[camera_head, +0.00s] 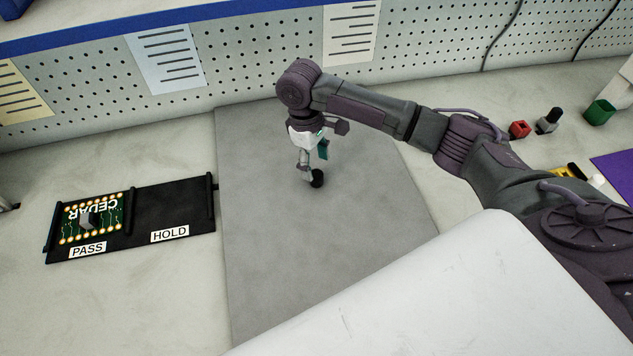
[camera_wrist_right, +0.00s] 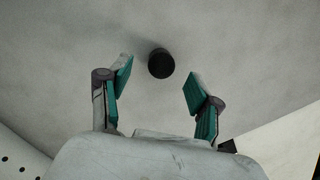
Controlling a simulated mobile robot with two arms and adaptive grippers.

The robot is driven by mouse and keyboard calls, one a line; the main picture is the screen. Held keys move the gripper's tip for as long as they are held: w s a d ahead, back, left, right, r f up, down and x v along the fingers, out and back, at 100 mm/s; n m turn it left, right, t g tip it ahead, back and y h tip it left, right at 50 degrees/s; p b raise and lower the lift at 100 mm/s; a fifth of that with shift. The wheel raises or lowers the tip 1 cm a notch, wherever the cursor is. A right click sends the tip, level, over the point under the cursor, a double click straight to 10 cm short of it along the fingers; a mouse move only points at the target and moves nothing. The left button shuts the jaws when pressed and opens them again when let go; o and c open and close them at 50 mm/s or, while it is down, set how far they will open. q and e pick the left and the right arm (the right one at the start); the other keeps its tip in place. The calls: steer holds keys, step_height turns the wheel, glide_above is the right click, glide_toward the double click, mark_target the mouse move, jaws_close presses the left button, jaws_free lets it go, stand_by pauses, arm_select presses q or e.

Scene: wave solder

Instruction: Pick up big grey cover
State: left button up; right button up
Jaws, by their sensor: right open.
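The big grey cover (camera_head: 265,240) is a wide flat grey panel on the pale bench, below the pegboard wall. A black round knob (camera_head: 317,178) stands on its upper middle part. In the right wrist view the knob (camera_wrist_right: 161,63) shows between and slightly beyond the teal fingertips, against the grey surface (camera_wrist_right: 235,45). My right gripper (camera_head: 312,166) points down over the cover by the knob. In the wrist view my right gripper (camera_wrist_right: 158,72) is open, with a clear gap on both sides of the knob. My left gripper is out of view.
A black tray (camera_head: 178,209) marked PASS and HOLD lies left of the cover, with a green CEDAR circuit board (camera_head: 106,209) in its PASS side. A red block (camera_head: 520,129), a green cup (camera_head: 600,112) and other small items stand at the right, near a purple mat (camera_head: 615,175).

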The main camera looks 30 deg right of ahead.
mark_target(316, 172)
steer(key=shift+s+f+p, duration=0.15)
steer(key=shift+f+p, duration=0.1)
steer(key=shift+f, duration=1.1)
steer(key=shift+s+f+p, duration=0.15)
steer(key=shift+f+p, duration=0.1)
steer(key=shift+f, duration=1.05)
jaws_close()
